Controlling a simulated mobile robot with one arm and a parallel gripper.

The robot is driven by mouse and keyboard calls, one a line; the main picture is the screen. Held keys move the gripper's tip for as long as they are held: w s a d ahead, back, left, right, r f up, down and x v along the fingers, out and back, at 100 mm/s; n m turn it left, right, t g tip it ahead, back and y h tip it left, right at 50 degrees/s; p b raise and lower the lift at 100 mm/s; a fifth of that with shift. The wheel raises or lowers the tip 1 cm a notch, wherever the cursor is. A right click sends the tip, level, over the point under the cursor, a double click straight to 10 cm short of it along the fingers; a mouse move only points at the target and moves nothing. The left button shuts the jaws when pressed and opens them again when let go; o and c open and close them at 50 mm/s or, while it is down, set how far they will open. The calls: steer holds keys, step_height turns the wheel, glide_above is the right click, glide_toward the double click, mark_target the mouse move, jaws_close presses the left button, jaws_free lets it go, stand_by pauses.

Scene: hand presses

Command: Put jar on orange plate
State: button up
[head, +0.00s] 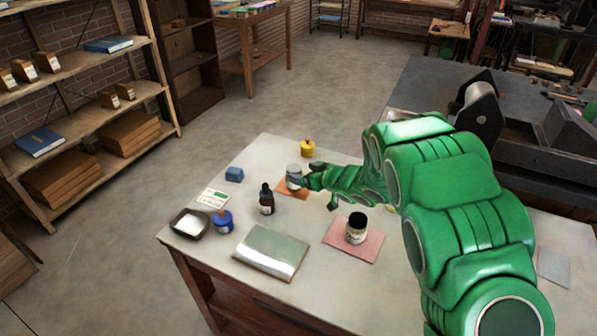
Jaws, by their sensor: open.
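A small grey-blue jar (293,177) with a pale lid stands upright on the orange plate (288,192) near the table's far left side. My gripper (308,179) is open at the jar's right side, very close to it. I cannot tell whether the fingers touch the jar. My green arm and gripper hide part of the orange plate's right side. Another jar (356,229), with a black lid and white label, stands on a pink plate (338,243) nearer the front.
A heavy press (480,125) stands behind at right.

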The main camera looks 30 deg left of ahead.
steer(key=shift+v, duration=2.15)
